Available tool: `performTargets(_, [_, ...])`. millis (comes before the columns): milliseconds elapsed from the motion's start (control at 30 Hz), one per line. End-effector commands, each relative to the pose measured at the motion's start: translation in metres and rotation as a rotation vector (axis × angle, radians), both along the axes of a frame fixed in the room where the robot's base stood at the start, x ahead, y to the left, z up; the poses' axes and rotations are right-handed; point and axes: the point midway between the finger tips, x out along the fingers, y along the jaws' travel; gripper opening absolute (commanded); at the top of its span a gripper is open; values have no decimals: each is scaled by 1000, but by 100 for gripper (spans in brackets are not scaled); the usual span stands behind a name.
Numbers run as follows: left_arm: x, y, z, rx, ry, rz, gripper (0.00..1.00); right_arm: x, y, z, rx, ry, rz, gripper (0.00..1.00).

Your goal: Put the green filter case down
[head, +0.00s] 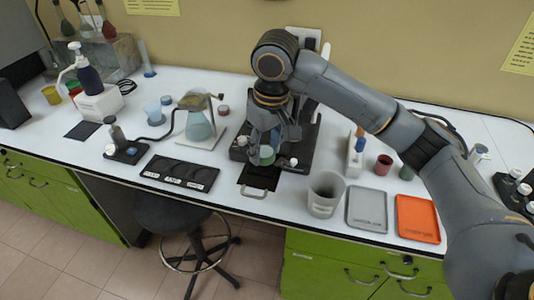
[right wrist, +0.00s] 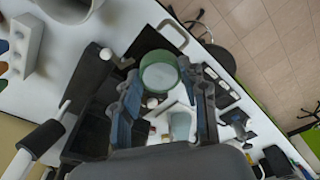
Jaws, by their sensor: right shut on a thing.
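The green filter case (head: 266,157) is a small round piece with a green rim and a pale face. My right gripper (head: 264,147) is shut on it, pointing down over the dark device at the table's middle. In the right wrist view the case (right wrist: 160,74) sits between the two fingers of the gripper (right wrist: 163,88). A black plate with a metal handle (head: 259,181) lies just in front of and below it. Whether the case touches anything below cannot be told. My left gripper is not in view.
A black slotted tray (head: 180,173) lies to the left. A grey beaker (head: 326,193), a grey tray (head: 367,211) and an orange tray (head: 418,219) stand to the right. A flask (head: 199,121) stands behind left. A stool (head: 175,216) is below the front edge.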

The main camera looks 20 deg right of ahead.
Motion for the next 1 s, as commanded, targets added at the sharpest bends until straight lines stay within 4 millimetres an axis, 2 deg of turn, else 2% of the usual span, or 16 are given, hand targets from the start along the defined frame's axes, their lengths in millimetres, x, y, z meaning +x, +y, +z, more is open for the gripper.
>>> performTargets(100, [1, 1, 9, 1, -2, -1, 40, 28, -8, -14, -2, 6, -4, 22])
performTargets(200, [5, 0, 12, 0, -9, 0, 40, 42, -12, -35, -2, 5, -2, 22])
performTargets(367, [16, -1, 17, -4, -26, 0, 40, 60, -16, -56, 1, 1, -1, 22])
performTargets(567, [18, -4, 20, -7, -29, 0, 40, 71, -19, -70, -2, 1, -1, 22])
performTargets(800, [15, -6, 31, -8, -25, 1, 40, 70, -19, -98, -1, 0, 1, 22])
performTargets(1000, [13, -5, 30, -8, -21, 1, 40, 70, -19, -100, 1, -2, 1, 22])
